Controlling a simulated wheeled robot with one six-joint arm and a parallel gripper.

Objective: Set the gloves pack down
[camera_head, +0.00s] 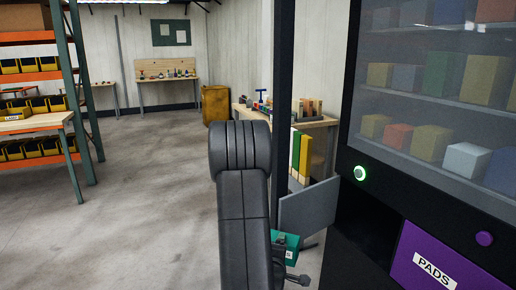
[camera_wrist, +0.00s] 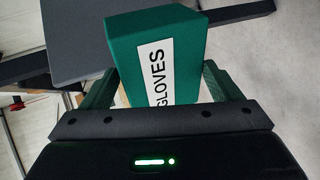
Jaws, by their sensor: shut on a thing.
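The gloves pack (camera_wrist: 190,28) is a green box with a white GLOVES label, in the middle of the wrist view. My gripper (camera_wrist: 160,82) has one dark green finger on each side of the pack and is shut on it. In the head view the pack (camera_head: 291,242) is a small green patch low in the middle, partly hidden by my dark arm. My gripper is mostly hidden there. Whether anything touches the pack from below cannot be told.
A dispensing cabinet (camera_head: 362,140) with a purple PADS drawer (camera_head: 436,258) stands at right. A grey panel (camera_head: 310,205) juts out beside it, near the pack. A workbench (camera_head: 300,122) stands behind. Shelving (camera_head: 82,95) is at left, with open floor (camera_head: 140,210) between.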

